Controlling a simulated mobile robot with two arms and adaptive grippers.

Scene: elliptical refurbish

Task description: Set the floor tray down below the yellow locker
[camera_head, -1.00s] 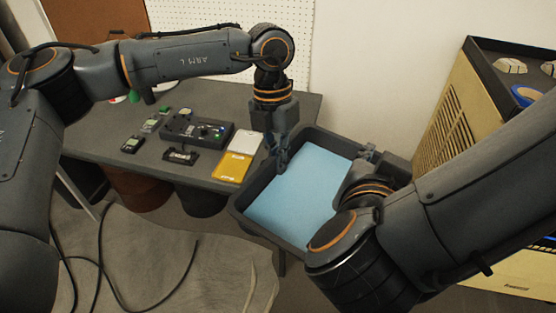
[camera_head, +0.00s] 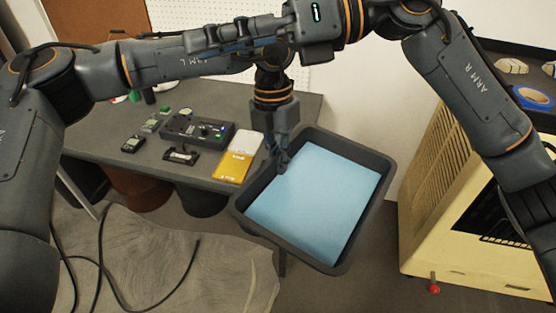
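The floor tray (camera_head: 345,262) is dark grey with a light blue inside bottom and looks empty. It is at the right end of the table, at an angle; whether anything supports it from below is hidden. My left gripper (camera_head: 280,163) points down at the tray's back-left rim and appears shut on it. My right gripper (camera_head: 203,38) is raised at the top, pointing left in front of my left arm and away from the tray. Its finger gap is not clear. A pale yellow louvred cabinet (camera_head: 415,225) stands at the right, perhaps the yellow locker.
The grey table (camera_head: 215,98) holds a dark control box (camera_head: 185,130), small devices and a yellow-and-white card (camera_head: 233,167). Cables and a crumpled grey sheet (camera_head: 165,255) lie at the lower left. Bare floor (camera_head: 365,285) shows between tray and cabinet. A red knob (camera_head: 433,289) is low by the cabinet.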

